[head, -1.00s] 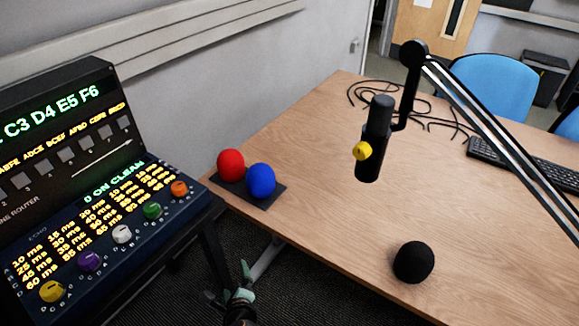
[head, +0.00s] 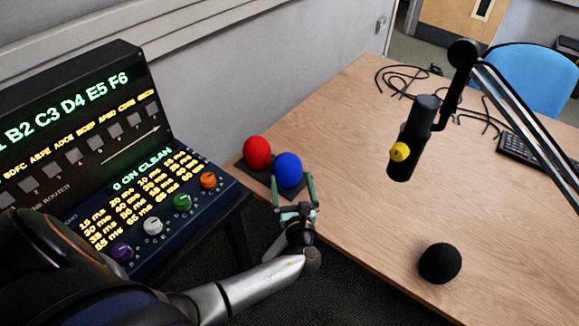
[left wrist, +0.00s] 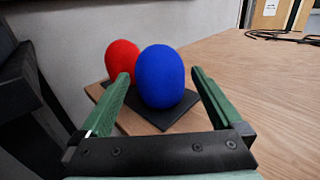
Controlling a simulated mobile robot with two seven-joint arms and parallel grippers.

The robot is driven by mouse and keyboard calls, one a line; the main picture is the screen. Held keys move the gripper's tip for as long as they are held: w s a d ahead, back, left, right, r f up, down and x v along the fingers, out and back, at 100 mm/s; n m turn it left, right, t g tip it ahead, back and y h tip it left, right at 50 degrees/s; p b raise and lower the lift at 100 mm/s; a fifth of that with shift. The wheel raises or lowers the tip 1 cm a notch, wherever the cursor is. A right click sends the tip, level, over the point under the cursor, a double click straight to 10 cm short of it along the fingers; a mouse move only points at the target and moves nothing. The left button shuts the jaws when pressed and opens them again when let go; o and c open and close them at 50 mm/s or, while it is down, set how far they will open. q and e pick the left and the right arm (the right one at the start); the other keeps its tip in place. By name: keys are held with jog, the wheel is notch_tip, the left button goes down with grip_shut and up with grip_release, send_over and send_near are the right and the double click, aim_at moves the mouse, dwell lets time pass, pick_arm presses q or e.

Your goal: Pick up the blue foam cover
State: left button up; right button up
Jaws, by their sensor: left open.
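The blue foam cover (head: 288,170) stands on a dark flat pad (head: 256,186) near the table's left corner. It also shows in the left wrist view (left wrist: 160,77), upright and rounded. My left gripper (head: 294,183) is open, its green fingers on either side of the blue cover in the head view. In the left wrist view the fingers (left wrist: 160,95) point toward the cover, with a gap on the right side; whether the left finger touches it I cannot tell. My right gripper is not in view.
A red foam cover (head: 257,152) stands close beside the blue one on the pad. A black foam ball (head: 440,263) lies near the table's front edge. A microphone (head: 412,138) hangs from a boom arm. A lit control console (head: 110,170) stands at the left.

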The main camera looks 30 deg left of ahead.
aim_at(287, 161)
pick_arm(q)
jog(key=x, duration=0.8)
jog(key=shift+s+a, duration=0.1)
jog(key=c, duration=1)
jog(key=shift+r, duration=0.15)
